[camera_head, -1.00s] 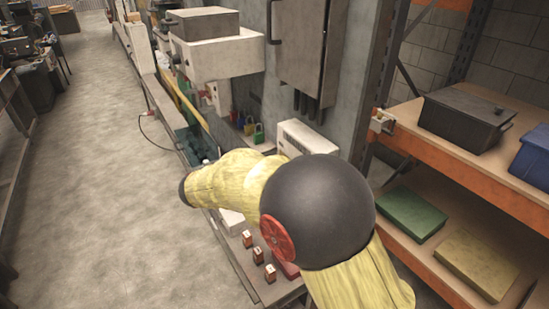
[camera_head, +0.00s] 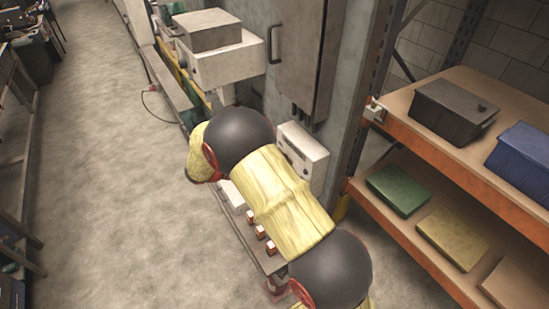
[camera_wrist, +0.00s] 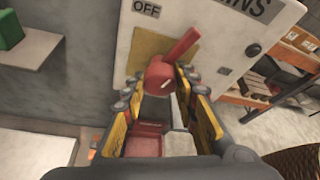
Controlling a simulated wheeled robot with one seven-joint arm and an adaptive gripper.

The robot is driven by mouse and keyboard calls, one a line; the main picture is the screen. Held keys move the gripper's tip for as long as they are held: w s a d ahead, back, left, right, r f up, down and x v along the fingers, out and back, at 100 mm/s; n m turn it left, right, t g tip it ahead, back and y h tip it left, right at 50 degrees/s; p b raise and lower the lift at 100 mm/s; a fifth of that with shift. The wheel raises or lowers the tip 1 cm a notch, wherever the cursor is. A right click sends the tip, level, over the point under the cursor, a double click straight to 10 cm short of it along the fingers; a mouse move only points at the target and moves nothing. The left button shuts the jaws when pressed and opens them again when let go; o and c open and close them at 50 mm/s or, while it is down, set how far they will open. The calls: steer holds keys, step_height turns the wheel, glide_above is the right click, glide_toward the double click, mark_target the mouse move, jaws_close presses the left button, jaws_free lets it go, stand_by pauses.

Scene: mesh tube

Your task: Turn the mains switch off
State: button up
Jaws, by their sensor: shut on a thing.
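The mains switch is a red lever (camera_wrist: 183,46) on a round red hub, set on a yellow plate on a white panel (camera_wrist: 213,25). In the wrist view the lever slants up and right. An OFF label (camera_wrist: 146,10) is above and left of it, and part of the word MAINS is at the top right. My gripper (camera_wrist: 160,82) has its yellow-padded fingers on both sides of the red hub and is shut on the switch. In the head view my arm hides the gripper and the switch.
An orange shelf rack (camera_head: 445,170) with bins and flat boxes stands at the right. A white wall box (camera_head: 302,152) is close beside my arm. Small red-and-white blocks (camera_head: 260,231) stand on a narrow bench below my arm. The floor (camera_head: 110,200) at the left is clear.

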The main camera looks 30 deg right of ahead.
steer(key=shift+n+g+p, duration=0.8)
steer(key=shift+n+p, duration=0.3)
steer(key=shift+p, duration=0.4)
steer(key=o, duration=1.1)
steer(key=shift+o, duration=0.4)
steer(key=v, duration=1.2)
steer(key=shift+f, duration=0.25)
steer(key=shift+w, duration=0.15)
